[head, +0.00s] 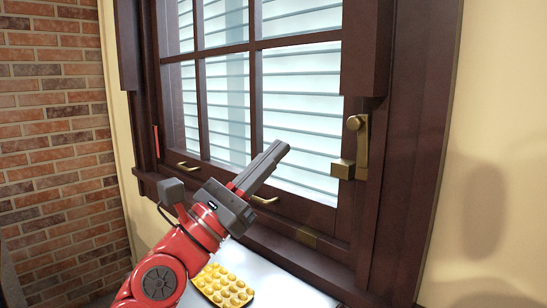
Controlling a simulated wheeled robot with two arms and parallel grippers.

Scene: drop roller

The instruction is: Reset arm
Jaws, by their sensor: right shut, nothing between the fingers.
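My right gripper (273,156) is in the middle of the head view, at the end of my red and grey arm. Its grey fingers are shut together and empty, pointing up and to the right. It shows in front of the lower part of the window (300,105); I cannot tell how far it is from the glass. My left gripper is not in view.
The window has a dark brown frame, brass pulls (187,165) and a brass latch (349,160) at its right. Below, a yellow tray with round bumps (224,287) lies on a pale surface (275,285). A brick wall (50,130) stands at the left.

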